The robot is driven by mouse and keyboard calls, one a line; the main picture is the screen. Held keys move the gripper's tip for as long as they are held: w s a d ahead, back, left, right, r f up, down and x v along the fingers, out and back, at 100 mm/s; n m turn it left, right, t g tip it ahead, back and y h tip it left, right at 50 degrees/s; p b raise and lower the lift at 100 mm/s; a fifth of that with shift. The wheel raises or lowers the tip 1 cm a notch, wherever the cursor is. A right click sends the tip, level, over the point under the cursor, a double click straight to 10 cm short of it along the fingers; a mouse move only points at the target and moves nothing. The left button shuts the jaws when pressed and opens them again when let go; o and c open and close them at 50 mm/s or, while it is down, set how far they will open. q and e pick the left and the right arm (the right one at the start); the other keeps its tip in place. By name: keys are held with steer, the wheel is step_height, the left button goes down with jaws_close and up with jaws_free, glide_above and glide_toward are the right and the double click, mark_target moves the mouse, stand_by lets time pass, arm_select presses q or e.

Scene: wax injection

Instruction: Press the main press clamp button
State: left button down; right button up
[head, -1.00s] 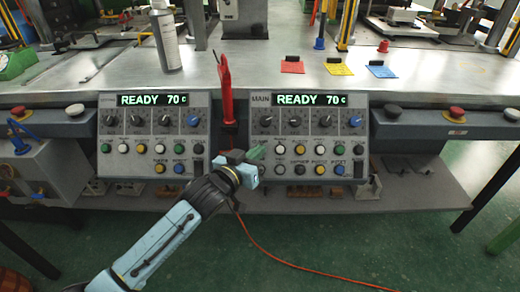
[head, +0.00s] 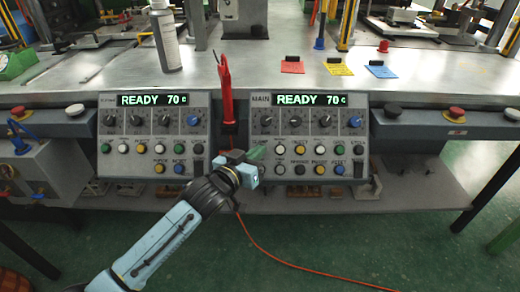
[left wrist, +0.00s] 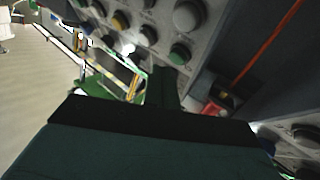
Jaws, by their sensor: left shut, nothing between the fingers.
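The main press panel (head: 309,134) is the right one of two sloped control panels on the table front, with a lit READY 70 display (head: 310,100). Below it are dark knobs and two rows of coloured buttons. The button labels are too small to read surely, so I cannot tell which is the clamp button. My left gripper (head: 256,157) is shut and empty at the panel's lower left edge, tip close to the leftmost buttons. In the left wrist view its dark fingers (left wrist: 163,88) point at a green button (left wrist: 180,54); contact cannot be told. My right gripper is out of view.
A similar panel (head: 153,135) stands to the left. A red-handled tool (head: 227,95) hangs between the panels. Emergency-stop buttons (head: 456,114) sit on the table's front rail.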

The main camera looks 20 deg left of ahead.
arm_select(q)
steer(key=shift+w, duration=0.15)
stand_by(0.4)
steer(key=shift+w+a+f, duration=0.1)
steer(key=shift+w+f, duration=0.1)
steer(key=shift+f, duration=0.05)
